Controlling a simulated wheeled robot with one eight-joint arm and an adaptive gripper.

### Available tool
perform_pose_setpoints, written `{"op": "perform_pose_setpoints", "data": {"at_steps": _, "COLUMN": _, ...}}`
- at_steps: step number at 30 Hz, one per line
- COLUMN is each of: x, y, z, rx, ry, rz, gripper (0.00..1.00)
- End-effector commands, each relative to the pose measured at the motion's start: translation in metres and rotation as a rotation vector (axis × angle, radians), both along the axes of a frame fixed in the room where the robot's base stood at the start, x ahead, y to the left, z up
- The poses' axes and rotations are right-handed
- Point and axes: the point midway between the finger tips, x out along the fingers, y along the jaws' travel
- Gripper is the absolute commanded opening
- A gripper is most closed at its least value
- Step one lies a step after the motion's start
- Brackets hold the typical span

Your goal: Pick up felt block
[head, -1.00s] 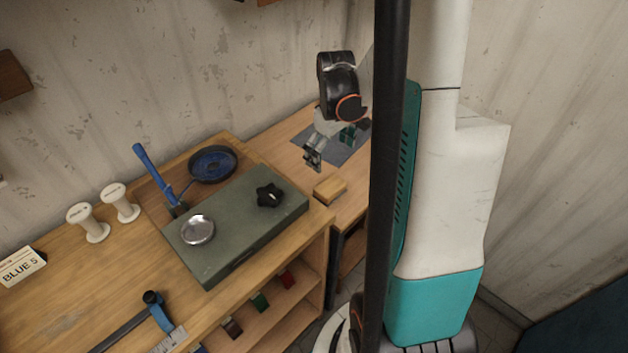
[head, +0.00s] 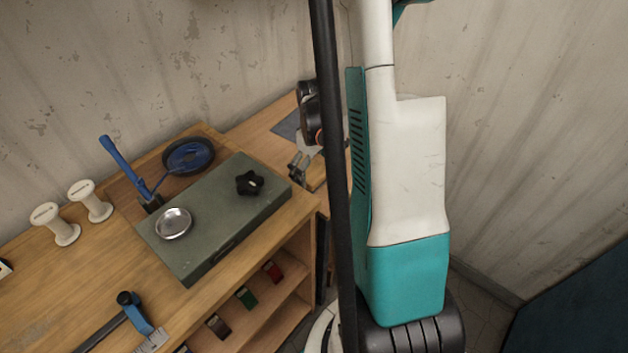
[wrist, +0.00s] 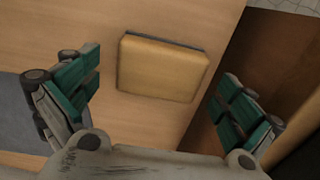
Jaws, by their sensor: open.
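The felt block (wrist: 162,67) is a tan, wood-coloured block with a thin dark layer along its far edge. In the wrist view it lies on the wooden bench top, between and slightly beyond my open fingers. My gripper (wrist: 158,85) has green finger pads, one on each side of the block, with gaps and nothing held. In the head view my gripper (head: 299,168) hangs low over the back bench, just beside the block (head: 316,174), which is mostly hidden by the gripper and a black post.
A grey-green slab (head: 215,218) with a metal dish (head: 173,223) and black star knob (head: 249,183) sits on the nearer bench. A blue round pan (head: 189,156) and white spools (head: 55,224) stand left. The bench edge lies close right of the block in the wrist view.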

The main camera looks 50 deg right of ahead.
Motion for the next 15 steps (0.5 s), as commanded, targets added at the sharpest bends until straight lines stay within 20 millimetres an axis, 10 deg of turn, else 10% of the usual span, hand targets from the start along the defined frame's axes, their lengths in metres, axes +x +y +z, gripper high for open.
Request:
{"op": "perform_pose_setpoints", "data": {"at_steps": 10, "x": -0.0001, "y": 0.0003, "z": -0.0148, "rx": 0.000, "ry": 0.000, "rz": 0.000, "gripper": 1.00}}
{"op": "perform_pose_setpoints", "data": {"at_steps": 15, "x": -0.0001, "y": 0.0003, "z": -0.0148, "rx": 0.000, "ry": 0.000, "rz": 0.000, "gripper": 0.61}}
